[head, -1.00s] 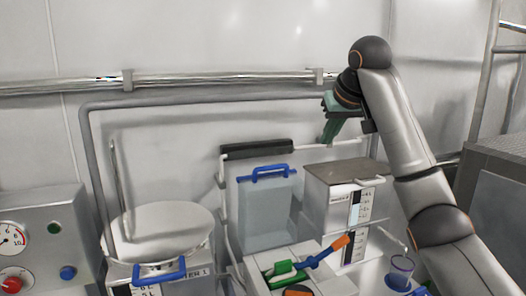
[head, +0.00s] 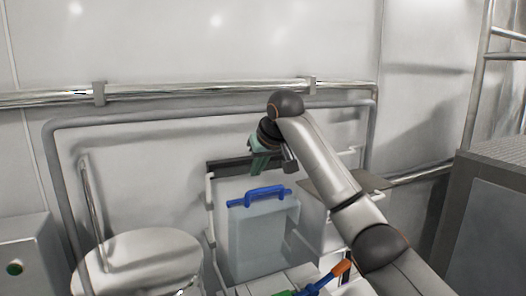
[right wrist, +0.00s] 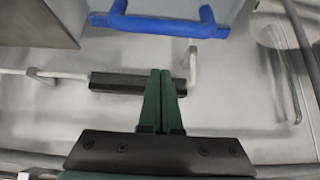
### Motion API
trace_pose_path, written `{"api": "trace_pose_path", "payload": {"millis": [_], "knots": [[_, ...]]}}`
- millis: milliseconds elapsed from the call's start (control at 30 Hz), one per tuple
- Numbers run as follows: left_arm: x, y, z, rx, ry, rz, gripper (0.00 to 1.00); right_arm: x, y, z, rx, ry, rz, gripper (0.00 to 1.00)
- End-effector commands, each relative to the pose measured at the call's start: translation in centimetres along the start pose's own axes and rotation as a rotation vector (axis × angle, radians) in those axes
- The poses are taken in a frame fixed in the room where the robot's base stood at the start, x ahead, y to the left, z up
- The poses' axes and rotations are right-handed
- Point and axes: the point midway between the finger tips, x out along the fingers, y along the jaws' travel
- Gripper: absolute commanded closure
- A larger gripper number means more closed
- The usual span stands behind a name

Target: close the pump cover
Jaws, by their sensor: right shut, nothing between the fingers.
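A grey, see-through-looking upright panel (head: 264,238) with a blue handle (head: 258,195) at its top edge stands in the middle of the head view; it looks like the raised pump cover, but I cannot be sure. The blue handle also shows at the top of the right wrist view (right wrist: 160,20). My right gripper (head: 257,172) is shut and empty, just behind and above the blue handle, at a black bar (head: 230,164). In the right wrist view its closed fingers (right wrist: 160,73) overlap the black bar (right wrist: 125,82); contact is unclear. My left gripper is out of view.
The black bar sits on a white tube frame (head: 211,218). A round pale lid (head: 145,255) is at the left. A box with a brown-grey top (head: 360,180) stands right, partly behind my arm. A grey cabinet (head: 495,220) stands far right.

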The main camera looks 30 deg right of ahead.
Motion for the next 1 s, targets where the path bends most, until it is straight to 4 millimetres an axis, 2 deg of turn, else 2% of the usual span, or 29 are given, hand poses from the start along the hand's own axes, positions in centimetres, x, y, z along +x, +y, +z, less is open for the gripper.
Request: {"api": "trace_pose_path", "payload": {"millis": [200, 400, 1000], "knots": [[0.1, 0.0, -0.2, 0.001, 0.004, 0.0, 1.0, -0.8, 0.0, 2.2, -0.001, 0.001, 0.001, 1.0], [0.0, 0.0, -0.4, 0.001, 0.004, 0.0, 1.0, -1.3, 0.0, 3.4, 0.0, 0.001, -0.001, 1.0], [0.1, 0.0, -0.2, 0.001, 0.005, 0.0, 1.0, -1.4, 0.1, 3.8, -0.001, 0.011, -0.001, 1.0]]}}
